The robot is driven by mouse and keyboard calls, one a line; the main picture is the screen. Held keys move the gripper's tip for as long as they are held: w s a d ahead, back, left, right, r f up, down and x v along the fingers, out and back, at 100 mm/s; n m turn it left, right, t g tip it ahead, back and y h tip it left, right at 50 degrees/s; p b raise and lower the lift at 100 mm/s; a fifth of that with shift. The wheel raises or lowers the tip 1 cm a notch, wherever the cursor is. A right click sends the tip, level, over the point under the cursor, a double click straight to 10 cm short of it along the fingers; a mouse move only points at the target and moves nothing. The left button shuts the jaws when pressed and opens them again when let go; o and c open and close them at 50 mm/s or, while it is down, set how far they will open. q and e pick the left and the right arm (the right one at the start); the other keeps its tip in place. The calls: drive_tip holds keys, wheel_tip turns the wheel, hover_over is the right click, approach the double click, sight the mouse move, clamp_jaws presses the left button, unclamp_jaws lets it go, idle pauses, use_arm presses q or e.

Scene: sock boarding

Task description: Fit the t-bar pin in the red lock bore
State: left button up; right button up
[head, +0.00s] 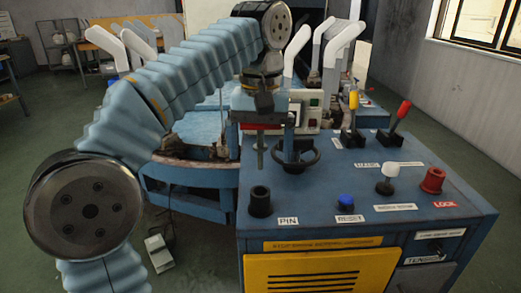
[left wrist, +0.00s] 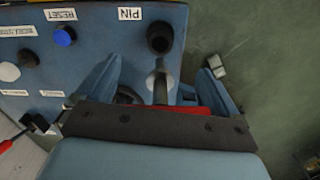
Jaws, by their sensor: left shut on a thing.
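My left gripper (head: 262,138) hangs over the back left of the blue console, shut on the t-bar pin (head: 261,152). The pin's grey shaft points down. In the left wrist view the shaft (left wrist: 160,88) shows between the blue fingers, with part of a red bar (left wrist: 196,110) at its top, mostly hidden by the gripper. The black bore labelled PIN (head: 260,201) is empty on the console's front left; the pin's tip is apart from it. The red lock bore (head: 432,180), labelled LOCK, stands at the console's right side, well away from the pin. My right gripper is not in view.
The console top (head: 330,190) carries a black handwheel (head: 297,156) close to the pin, a blue RESET button (head: 346,201), a white knob (head: 386,181), a yellow lever (head: 353,110) and a red lever (head: 396,122). White sock forms (head: 340,45) stand behind.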

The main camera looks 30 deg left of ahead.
use_arm(q)
drive_tip(key=shift+f, duration=0.3)
drive_tip(key=shift+f+b, duration=0.75)
drive_tip(key=shift+b, duration=0.05)
drive_tip(key=o, duration=0.7)
drive_tip(key=shift+o, duration=0.2)
